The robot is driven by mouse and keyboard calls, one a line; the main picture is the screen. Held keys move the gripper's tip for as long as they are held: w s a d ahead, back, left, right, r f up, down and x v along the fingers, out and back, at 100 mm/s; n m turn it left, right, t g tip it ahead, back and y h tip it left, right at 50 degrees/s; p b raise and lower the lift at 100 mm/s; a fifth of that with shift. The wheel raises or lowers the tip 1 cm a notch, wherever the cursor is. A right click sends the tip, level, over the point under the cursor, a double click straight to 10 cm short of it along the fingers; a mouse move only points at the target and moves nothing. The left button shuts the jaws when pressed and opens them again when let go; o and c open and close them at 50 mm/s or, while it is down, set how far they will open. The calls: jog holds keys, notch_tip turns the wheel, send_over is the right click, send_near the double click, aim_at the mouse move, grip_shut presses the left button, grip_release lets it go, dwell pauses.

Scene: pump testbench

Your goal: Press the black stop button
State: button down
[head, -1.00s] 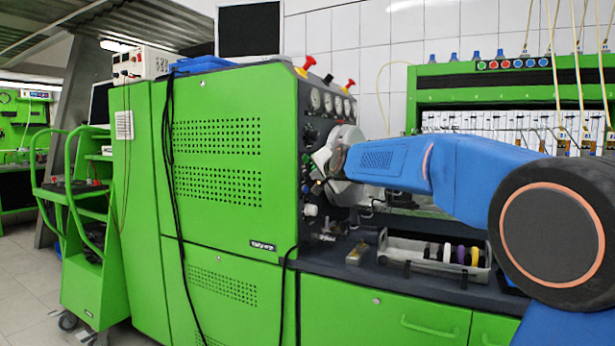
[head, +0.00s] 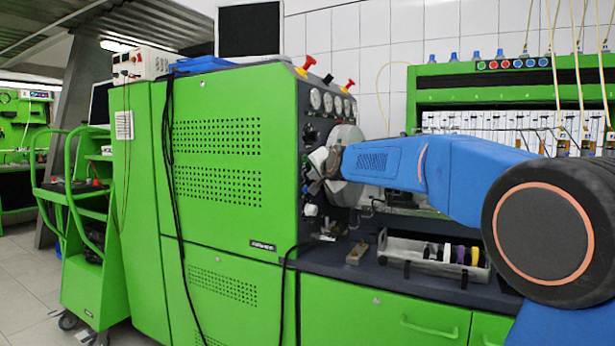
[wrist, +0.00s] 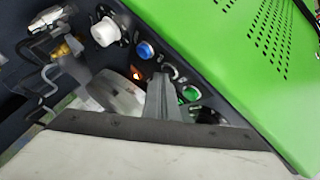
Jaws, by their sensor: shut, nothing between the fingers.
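The dark control panel of the green test bench shows in the wrist view, tilted. A dark round button in a pale ring (wrist: 171,71) sits between a blue button (wrist: 145,50) and a green button (wrist: 190,93); I cannot tell for sure that it is the black stop button. My gripper (wrist: 163,88) is shut and empty, its grey fingers close to these buttons and partly covering the row. I cannot tell whether the fingertips touch the panel. In the head view my gripper (head: 321,163) is at the panel's edge, hiding the buttons behind it.
A white knob (wrist: 104,32) and metal fittings (wrist: 60,45) stick out beside the buttons. Red-topped knobs (head: 306,64) and gauges (head: 328,102) are above. A tray of rings (head: 435,254) lies on the bench top. The green cabinet (head: 225,150) stands left of my gripper.

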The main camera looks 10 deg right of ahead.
jog(key=shift+s+d, duration=0.55)
jog(key=shift+d, duration=0.2)
dwell(0.3)
jog(key=shift+s+d, duration=0.75)
jog(key=shift+d, duration=0.3)
jog(key=shift+s+d, duration=0.75)
jog(key=shift+d, duration=0.25)
jog(key=s+d+f+n+g+h, duration=0.1)
jog(key=s+d+f+n+g, duration=0.1)
jog(key=s+f, duration=1)
jog(key=s+d+f+n+g, duration=0.2)
jog(key=s+f, duration=0.9)
jog(key=s, duration=1.3)
jog(key=s+d+f+n+g+h, duration=0.1)
jog(key=s+f+n+g, duration=0.4)
jog(key=s+f, duration=0.7)
jog(key=s+d+g, duration=0.1)
jog(key=s, duration=0.5)
jog(key=shift+s+f+n+h, duration=0.2)
jog(key=shift+f+n+h, duration=0.1)
jog(key=shift+f, duration=0.05)
jog(key=shift+d, duration=0.1)
